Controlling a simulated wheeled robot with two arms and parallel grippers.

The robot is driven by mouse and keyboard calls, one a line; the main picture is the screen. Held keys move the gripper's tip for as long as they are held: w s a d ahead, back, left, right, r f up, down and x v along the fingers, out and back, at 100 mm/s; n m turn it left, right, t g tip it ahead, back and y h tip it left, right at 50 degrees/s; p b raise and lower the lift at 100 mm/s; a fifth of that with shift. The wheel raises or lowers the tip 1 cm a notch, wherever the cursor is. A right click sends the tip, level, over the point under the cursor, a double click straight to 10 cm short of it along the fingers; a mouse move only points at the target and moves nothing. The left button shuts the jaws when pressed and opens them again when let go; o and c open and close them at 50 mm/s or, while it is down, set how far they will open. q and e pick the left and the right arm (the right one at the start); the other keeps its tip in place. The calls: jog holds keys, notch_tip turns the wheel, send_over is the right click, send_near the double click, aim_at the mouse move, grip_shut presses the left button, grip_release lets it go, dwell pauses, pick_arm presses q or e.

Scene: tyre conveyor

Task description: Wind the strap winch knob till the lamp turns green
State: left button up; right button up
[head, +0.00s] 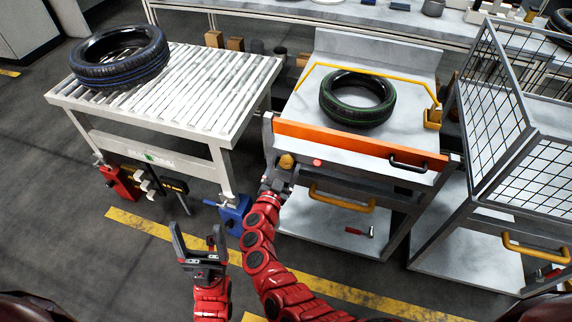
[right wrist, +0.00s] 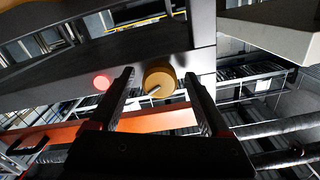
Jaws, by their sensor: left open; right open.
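The winch knob (head: 287,160) is a round yellow-orange knob on the front left of the cart holding a green-striped tyre (head: 328,98). In the right wrist view the knob (right wrist: 159,76) shows a pale pointer line slanting on its face. The lamp (head: 317,162) beside it glows red, and it is red in the right wrist view (right wrist: 102,82) too. My right gripper (head: 277,178) is at the knob, its open fingers on either side of it; I cannot tell whether they touch it. My left gripper (head: 197,232) is open and empty above the floor.
A roller conveyor (head: 225,85) with a blue-striped tyre (head: 120,78) stands at left. An orange bar (head: 345,146) and yellow handle (head: 342,198) cross the cart's front. A mesh cage cart (head: 490,90) stands at right.

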grip_shut()
dwell(0.3)
jog(key=shift+f+m+b, duration=0.2)
jog(key=shift+m+b, duration=0.85)
jog(key=shift+m, duration=0.15)
jog(key=m+b, duration=0.3)
jog(key=m, duration=0.1)
jog(key=shift+f+m+b, duration=0.1)
jog(key=shift+m+b, duration=0.2)
jog(key=shift+b, duration=0.05)
jog(key=m+b, duration=0.3)
jog(key=shift+m, duration=0.4)
jog(key=shift+r+m+b, duration=0.35)
jog(key=shift+m+b, duration=0.55)
